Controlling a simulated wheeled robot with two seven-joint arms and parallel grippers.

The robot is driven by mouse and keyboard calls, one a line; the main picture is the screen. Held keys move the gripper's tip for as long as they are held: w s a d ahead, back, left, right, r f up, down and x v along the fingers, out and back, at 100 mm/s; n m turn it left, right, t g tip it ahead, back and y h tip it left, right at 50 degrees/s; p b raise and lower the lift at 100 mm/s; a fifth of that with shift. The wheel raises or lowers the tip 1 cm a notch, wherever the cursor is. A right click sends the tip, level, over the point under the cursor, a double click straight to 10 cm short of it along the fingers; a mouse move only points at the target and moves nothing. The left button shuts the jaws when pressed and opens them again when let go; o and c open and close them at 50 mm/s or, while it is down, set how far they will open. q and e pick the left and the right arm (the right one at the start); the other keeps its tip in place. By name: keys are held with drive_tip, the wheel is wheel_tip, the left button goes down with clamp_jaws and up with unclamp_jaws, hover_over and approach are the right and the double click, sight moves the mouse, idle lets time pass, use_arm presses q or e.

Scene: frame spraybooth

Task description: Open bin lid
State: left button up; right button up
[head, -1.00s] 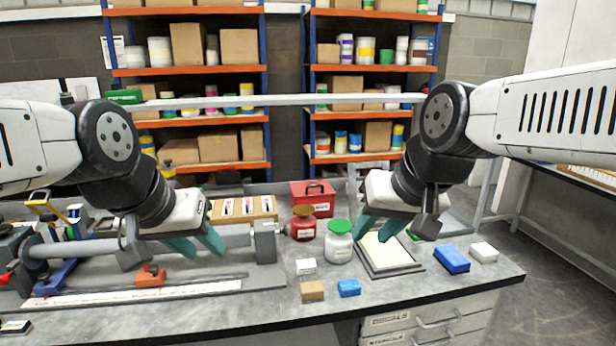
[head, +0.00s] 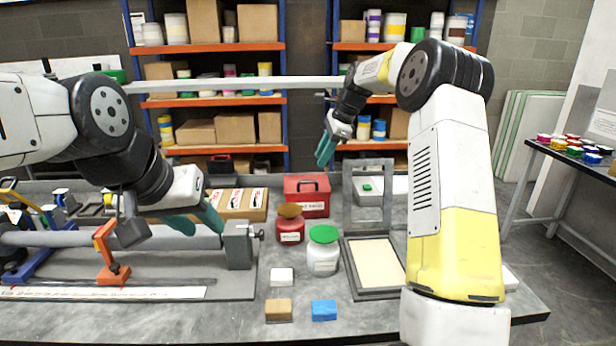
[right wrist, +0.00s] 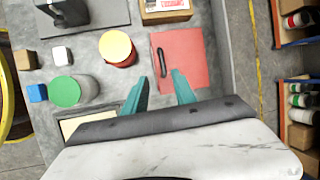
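The red box (head: 306,208) with a black handle on its lid stands at the back of the bench, and the lid is closed. I take it as the bin. It also shows from above in the right wrist view (right wrist: 180,68). My right gripper (head: 325,148) is open and empty, raised above the back of the bench, to the right of the box in the head view. In the right wrist view its teal fingers (right wrist: 160,92) are apart, near the box's edge, not visibly touching it. My left gripper (head: 206,220) is open and empty above the grey roller fixture.
A red jar (head: 290,227) and a green-lidded white jar (head: 322,255) stand in front of the box. A grey upright frame (head: 349,205) stands right of it, behind a flat screen tray (head: 375,263). A cardboard box (head: 243,203) lies to its left. Shelves (head: 212,102) stand behind.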

sight(312, 183)
drive_tip(key=shift+m, duration=0.3)
drive_tip(key=x, duration=0.8)
drive_tip(key=shift+w+f, duration=0.3)
drive_tip(key=shift+w, duration=0.05)
drive_tip(key=shift+c, duration=0.2)
clamp_jaws()
idle(0.6)
